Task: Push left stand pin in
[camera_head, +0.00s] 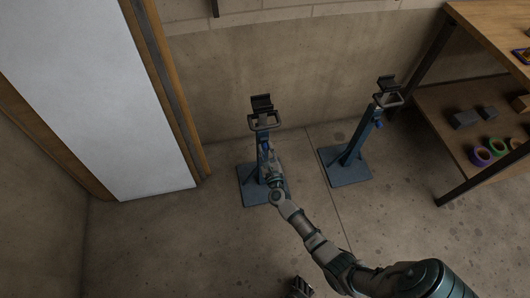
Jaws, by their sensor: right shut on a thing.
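The left stand (262,122) is a blue upright post on a square base plate (249,192), with a dark cradle (262,103) and a grey handle loop on top. My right gripper (268,158) is at the front of its post, below the handle. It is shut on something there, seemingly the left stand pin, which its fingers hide. How far in the pin sits cannot be seen. A dark part that looks like my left gripper (300,287) shows at the bottom edge, cut off and away from the stand; its jaws are unclear.
A similar right stand (358,145) stands to the right, with a small blue pin or knob (379,124) on its post. A wooden shelf unit (480,143) holds tape rolls (481,155) and grey blocks at the right. A white panel (95,90) is at the left. The floor between is clear.

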